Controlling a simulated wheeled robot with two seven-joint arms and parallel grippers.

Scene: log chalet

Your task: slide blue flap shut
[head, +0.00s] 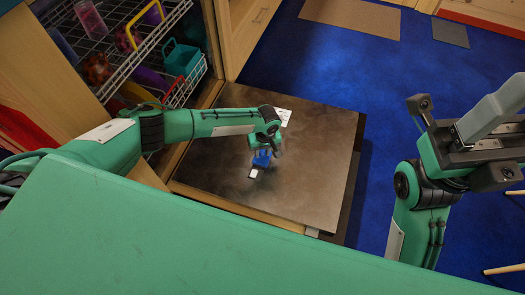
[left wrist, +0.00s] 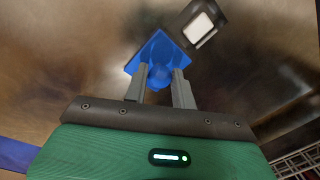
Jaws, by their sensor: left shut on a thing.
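The blue flap (head: 262,160) is on a dark brown panel (head: 310,185) in the middle of the head view. In the left wrist view, the flap (left wrist: 148,54) is a flat blue plate with a rounded blue knob (left wrist: 160,77). My left gripper (head: 264,149) is over it, with its two grey fingers (left wrist: 159,86) closed on the knob. A dark-framed opening with a white patch (head: 254,173) lies beside the flap, and it also shows in the left wrist view (left wrist: 201,27). My right gripper (head: 490,112) is raised at the right, away from the panel; its fingertips are not clearly seen.
A wire rack (head: 125,65) with cups and baskets, including a teal basket (head: 181,59), stands at the upper left.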

